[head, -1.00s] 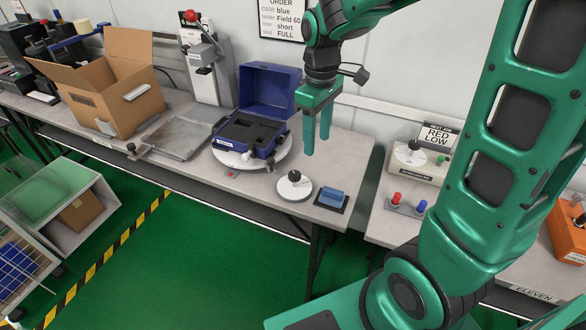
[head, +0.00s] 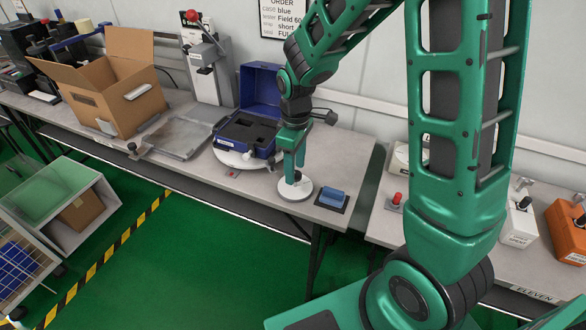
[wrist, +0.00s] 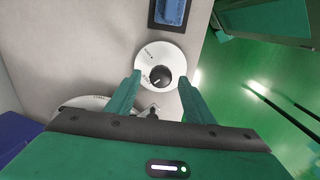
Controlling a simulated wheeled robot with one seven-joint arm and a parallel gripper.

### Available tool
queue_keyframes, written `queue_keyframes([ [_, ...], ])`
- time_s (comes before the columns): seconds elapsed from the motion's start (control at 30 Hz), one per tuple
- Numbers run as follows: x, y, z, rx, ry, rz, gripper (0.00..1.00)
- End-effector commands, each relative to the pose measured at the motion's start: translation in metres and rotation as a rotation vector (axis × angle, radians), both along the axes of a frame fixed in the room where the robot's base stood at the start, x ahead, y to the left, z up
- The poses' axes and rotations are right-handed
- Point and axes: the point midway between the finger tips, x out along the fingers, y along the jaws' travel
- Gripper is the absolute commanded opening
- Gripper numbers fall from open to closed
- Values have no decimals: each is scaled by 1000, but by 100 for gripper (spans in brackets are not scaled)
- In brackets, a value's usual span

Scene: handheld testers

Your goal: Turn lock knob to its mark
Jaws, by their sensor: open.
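The lock knob is a small black knob (wrist: 159,76) on a round white dial (wrist: 162,60) with small dark markings, too small to read. The dial (head: 294,194) lies flat near the front edge of the bench in the head view, where the fingers largely hide the knob. My gripper (head: 295,168) points down over the dial. In the wrist view my gripper (wrist: 160,83) is open, with one finger on each side of the knob. I see gaps between fingers and knob, and cannot tell their exact height above the dial.
A blue block on a dark pad (head: 333,197) sits right of the dial. An open blue case (head: 269,88) stands on a white turntable (head: 224,156) behind left. A cardboard box (head: 110,95) and a grey plate (head: 180,137) are farther left. The bench ends just in front.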

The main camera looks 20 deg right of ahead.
Motion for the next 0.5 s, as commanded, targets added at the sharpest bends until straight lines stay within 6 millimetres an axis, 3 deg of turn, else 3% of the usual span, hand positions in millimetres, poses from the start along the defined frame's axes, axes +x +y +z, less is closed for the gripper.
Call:
queue_keyframes([
  [0.4,0,0,-9,0,0,-1,48],
  [0.43,0,0,-9,0,0,-1,45],
  [0.5,0,0,-9,0,0,-1,29],
])
